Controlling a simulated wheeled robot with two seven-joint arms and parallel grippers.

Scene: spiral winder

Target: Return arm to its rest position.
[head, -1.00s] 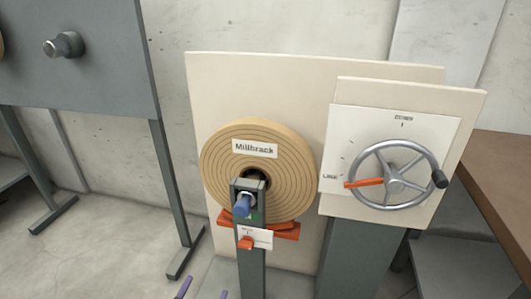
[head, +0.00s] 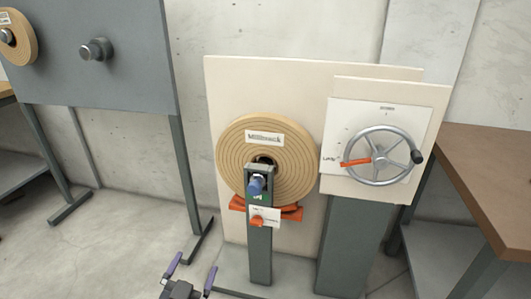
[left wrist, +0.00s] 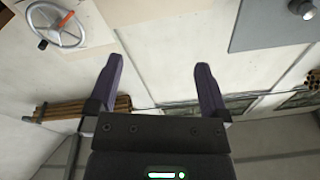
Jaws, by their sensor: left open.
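My left gripper (head: 191,278) shows at the bottom of the head view, low in front of the machine. Its two purple fingers are apart, with nothing between them; they also show in the left wrist view (left wrist: 158,88). The spiral winder has a tan coil (head: 230,160) labelled Millbrack on a cream board (head: 340,85). A grey post with a blue knob (head: 256,186) stands in front of the coil. The handwheel (head: 380,156) with a red pointer is on the right panel and also shows in the left wrist view (left wrist: 57,24). My right gripper is not in view.
A grey panel on legs (head: 130,70) with a peg (head: 95,50) and another tan coil (head: 16,38) stands at the left. A brown table (head: 490,165) is at the right. The floor (head: 100,250) at the lower left is clear.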

